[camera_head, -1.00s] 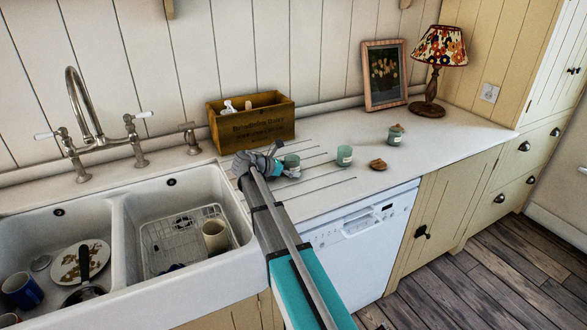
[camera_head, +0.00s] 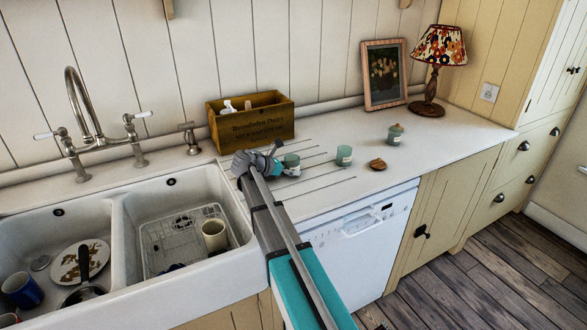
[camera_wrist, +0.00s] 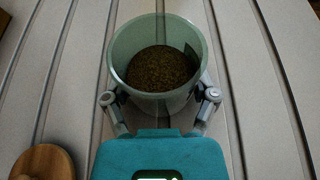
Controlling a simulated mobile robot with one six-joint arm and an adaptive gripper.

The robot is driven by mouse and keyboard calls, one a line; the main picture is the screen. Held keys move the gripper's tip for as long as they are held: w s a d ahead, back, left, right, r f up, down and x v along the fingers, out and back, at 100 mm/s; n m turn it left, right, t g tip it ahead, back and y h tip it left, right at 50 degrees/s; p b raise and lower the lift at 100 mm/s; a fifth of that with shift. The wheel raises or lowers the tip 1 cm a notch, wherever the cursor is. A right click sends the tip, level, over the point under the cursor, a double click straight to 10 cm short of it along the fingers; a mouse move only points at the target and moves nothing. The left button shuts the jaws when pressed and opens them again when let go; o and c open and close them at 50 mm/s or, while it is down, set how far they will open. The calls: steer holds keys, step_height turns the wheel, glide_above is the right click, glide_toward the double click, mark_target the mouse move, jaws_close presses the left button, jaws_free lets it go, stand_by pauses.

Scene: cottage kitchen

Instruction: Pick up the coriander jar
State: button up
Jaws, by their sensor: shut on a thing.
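In the wrist view, a green jar (camera_wrist: 160,40) without a lid stands between the two fingers of my gripper (camera_wrist: 160,100). It holds a brown, grainy content. My gripper is shut on this jar, a finger against each side. In the head view my gripper (camera_head: 284,164) is over the grooved worktop, with the held jar (camera_head: 291,160) partly hidden by it. No readable label shows on the held jar, so I cannot tell whether it is the coriander. A second green jar (camera_head: 344,156) and a third jar with a lid (camera_head: 395,134) stand to the right.
A wooden lid (camera_head: 377,164) lies near the jars, and a round wooden lid (camera_wrist: 43,163) shows in the wrist view. A wooden crate (camera_head: 252,128) stands behind my gripper. The double sink (camera_head: 118,232) is at left. A lamp (camera_head: 437,60) and picture frame (camera_head: 384,75) stand at the back right.

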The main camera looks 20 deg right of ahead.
steer(key=shift+r, duration=0.15)
step_height(320, 180, up, 2)
steer(key=shift+r+p, duration=0.1)
steer(key=shift+p, duration=1.1)
steer(key=s+a+r+p, duration=0.8)
steer(key=s+r+p, duration=0.2)
steer(key=s, duration=0.1)
steer(key=shift+s+r, duration=0.2)
steer(key=shift+s, duration=0.05)
